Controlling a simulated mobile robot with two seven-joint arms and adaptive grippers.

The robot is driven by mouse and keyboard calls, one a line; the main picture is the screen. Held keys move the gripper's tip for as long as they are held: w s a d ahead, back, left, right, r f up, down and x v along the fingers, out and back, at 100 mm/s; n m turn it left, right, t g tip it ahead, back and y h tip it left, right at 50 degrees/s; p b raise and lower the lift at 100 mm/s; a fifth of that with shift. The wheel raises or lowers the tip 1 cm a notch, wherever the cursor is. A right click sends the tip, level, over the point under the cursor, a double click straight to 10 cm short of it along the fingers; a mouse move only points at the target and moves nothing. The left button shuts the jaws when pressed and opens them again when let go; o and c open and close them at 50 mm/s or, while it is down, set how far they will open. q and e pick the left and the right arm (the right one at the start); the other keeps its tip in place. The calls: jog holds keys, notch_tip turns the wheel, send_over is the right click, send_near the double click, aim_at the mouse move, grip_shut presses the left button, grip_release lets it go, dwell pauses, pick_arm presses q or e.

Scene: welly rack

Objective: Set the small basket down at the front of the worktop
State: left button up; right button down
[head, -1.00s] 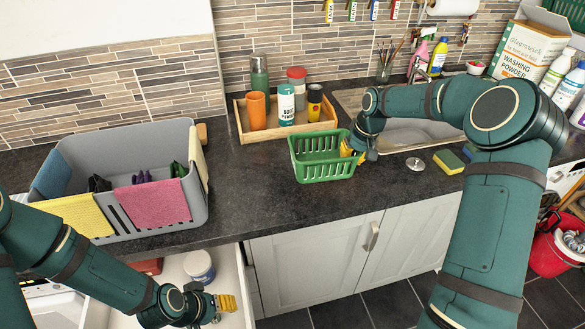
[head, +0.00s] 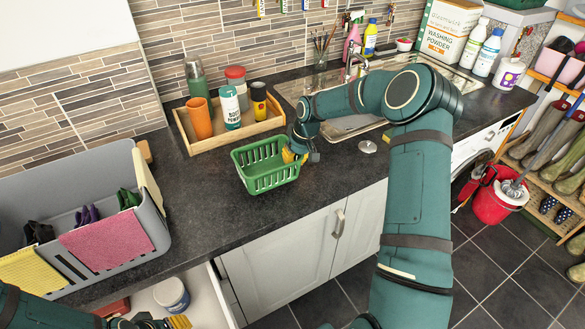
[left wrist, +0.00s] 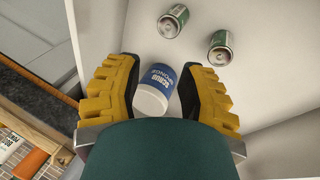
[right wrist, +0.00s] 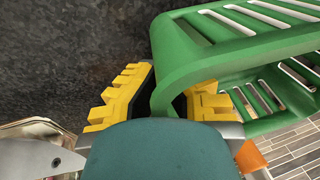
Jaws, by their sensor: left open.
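The small green basket (head: 265,165) is over the worktop (head: 200,215), in front of the wooden tray. It looks empty. I cannot tell whether its base touches the worktop. My right gripper (head: 296,152) is at the basket's right end, shut on its rim. In the right wrist view the green rim (right wrist: 163,88) runs between the yellow fingers (right wrist: 160,100). My left gripper (left wrist: 160,95) is open and empty over the open drawer, with a blue and white tub (left wrist: 155,92) below and between its fingers.
A wooden tray (head: 190,147) with bottles and cups stands behind the basket. A grey caddy (head: 155,225) with cloths is at the left. The sink (head: 345,128) lies right. Two green cans (left wrist: 173,21) lie in the drawer (head: 212,290). Worktop between caddy and basket is clear.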

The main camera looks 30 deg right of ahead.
jog(key=shift+f, duration=1.45)
jog(key=shift+f, duration=0.2)
jog(key=c, duration=1.1)
grip_release()
jog(key=shift+c, duration=0.2)
jog(key=shift+r, duration=0.1)
jog(key=v, duration=1.2)
jog(key=shift+r, duration=0.1)
